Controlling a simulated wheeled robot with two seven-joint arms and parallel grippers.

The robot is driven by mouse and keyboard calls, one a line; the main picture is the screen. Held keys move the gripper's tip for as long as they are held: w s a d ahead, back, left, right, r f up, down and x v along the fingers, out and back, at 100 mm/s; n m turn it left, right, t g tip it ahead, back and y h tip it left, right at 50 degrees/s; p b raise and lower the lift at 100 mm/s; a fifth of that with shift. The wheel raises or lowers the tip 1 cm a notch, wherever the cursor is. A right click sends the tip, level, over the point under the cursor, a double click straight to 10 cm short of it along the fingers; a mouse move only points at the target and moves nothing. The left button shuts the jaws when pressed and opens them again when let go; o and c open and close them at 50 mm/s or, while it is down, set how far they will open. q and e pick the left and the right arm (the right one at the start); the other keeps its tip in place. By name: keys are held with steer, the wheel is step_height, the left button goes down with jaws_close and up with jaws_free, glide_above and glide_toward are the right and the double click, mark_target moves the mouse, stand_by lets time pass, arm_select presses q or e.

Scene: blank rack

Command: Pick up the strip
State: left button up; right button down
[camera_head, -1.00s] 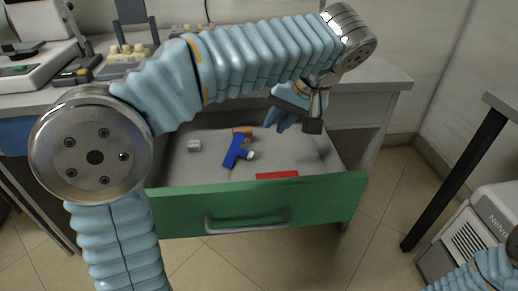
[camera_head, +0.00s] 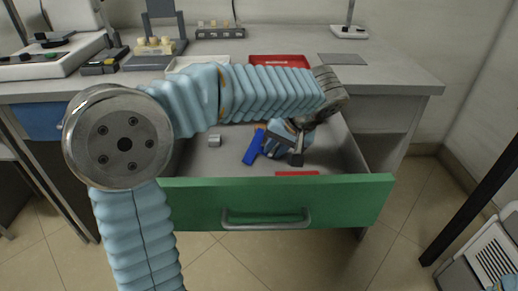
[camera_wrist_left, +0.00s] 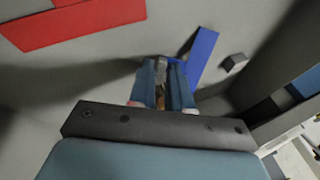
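A green-fronted drawer (camera_head: 350,195) stands open. In it, in the head view, lie a blue strip-like piece (camera_head: 253,147), a flat red piece (camera_head: 297,173) by the front and a small grey block (camera_head: 214,141). I cannot tell for sure which is the strip. My left gripper (camera_head: 272,143) is low in the drawer, just right of the blue piece. In the left wrist view its fingers (camera_wrist_left: 163,66) are apart, with a greyish and orange thing showing between them. The blue piece (camera_wrist_left: 203,55) runs beside the right fingertip, its near end partly hidden. The red piece (camera_wrist_left: 75,22) is upper left.
The bench top (camera_head: 395,75) above the drawer holds a red tray (camera_head: 280,61), a white tray (camera_head: 195,62), a grey rack (camera_head: 220,31) and a scale (camera_head: 50,58). The drawer walls and green front bound the gripper. My left forearm crosses above the drawer.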

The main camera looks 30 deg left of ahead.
arm_select(q)
steer(key=shift+c, duration=0.3)
jaws_close()
steer(key=shift+r, duration=0.1)
